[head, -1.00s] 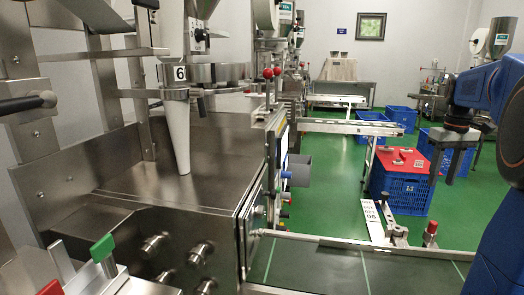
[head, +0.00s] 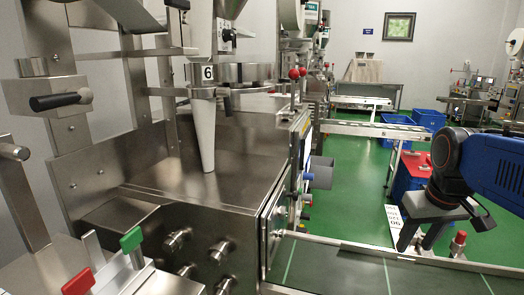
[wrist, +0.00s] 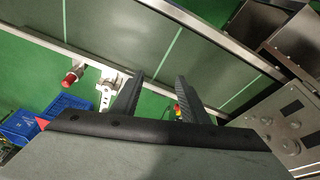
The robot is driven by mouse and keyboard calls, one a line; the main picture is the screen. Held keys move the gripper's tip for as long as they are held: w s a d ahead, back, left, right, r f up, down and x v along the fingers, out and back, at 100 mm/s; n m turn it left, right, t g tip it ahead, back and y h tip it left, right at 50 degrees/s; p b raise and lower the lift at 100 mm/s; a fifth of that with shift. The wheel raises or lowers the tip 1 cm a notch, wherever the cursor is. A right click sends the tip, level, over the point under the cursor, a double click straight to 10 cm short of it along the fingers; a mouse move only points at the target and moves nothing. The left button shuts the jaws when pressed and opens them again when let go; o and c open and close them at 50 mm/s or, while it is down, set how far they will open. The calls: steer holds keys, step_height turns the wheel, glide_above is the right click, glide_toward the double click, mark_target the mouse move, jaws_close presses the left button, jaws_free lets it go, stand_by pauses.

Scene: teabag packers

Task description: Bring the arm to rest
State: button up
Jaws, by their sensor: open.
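My gripper (head: 418,240) is at the right of the head view, pointing down above the far edge of the dark conveyor belt. In the wrist view my gripper (wrist: 157,95) shows two dark fingers standing apart with nothing between them. It is open and empty. My blue arm reaches in from the right edge of the head view.
A steel packing machine (head: 150,185) marked 6 fills the left and middle. The dark conveyor (head: 335,275) runs along the front. A red-topped post (head: 459,242) stands close by the gripper. A blue crate (head: 408,175) is behind it. Green floor (head: 350,195) lies open beyond.

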steer(key=s+a+f+t, duration=0.1)
steer(key=s+a+f, duration=0.5)
steer(key=s+f, duration=0.2)
steer(key=shift+s+a+f+t+y, duration=0.25)
steer(key=shift+s+t+y, duration=0.05)
steer(key=shift+s, duration=0.35)
